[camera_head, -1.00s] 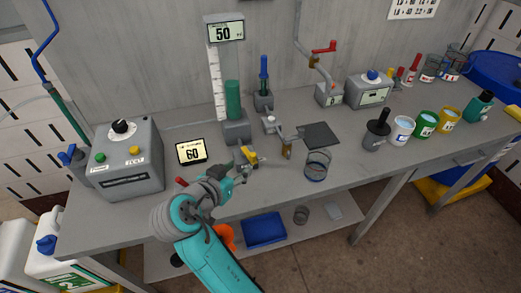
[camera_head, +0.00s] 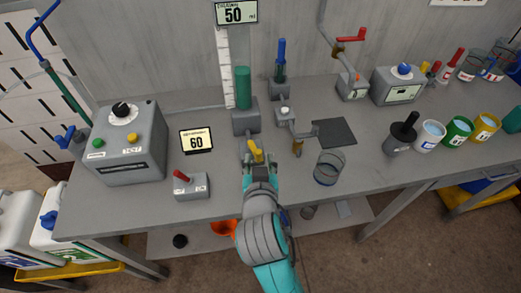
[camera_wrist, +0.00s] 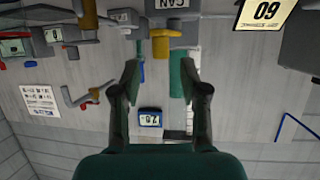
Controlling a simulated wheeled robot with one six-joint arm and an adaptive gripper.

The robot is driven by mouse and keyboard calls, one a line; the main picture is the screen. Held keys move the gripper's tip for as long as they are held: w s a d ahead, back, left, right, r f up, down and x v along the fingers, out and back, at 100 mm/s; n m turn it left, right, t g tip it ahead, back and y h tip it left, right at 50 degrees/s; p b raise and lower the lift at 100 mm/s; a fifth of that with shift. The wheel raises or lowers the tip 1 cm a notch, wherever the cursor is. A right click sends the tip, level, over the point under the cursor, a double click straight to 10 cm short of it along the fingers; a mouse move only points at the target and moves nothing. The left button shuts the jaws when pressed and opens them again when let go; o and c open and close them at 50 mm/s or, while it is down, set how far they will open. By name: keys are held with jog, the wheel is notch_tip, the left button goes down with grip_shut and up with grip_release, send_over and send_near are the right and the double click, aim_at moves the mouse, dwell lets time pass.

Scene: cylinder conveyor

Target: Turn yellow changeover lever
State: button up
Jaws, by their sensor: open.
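The yellow changeover lever (camera_head: 256,152) stands at the front of the grey block below the green cylinder (camera_head: 243,88). It also shows in the wrist view (camera_wrist: 160,46), upper middle, in line with the gap between my fingers. My gripper (camera_head: 259,167) is just in front of the lever at the bench's front side. Its fingers are open and empty in the wrist view (camera_wrist: 161,72). The lever appears beyond the fingertips; contact is not clear. My gripper partly hides the lever's lower part in the head view.
A small box with a red lever (camera_head: 190,185) stands left of my gripper, near the bench edge. A glass beaker (camera_head: 329,168) and a brass-coloured spout (camera_head: 297,147) are to the right. A display reading 60 (camera_head: 197,140) and a grey control box (camera_head: 125,145) are left.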

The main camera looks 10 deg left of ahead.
aim_at(258, 154)
jog(key=shift+x, duration=2.5)
jog(key=shift+a, duration=0.1)
grip_shut()
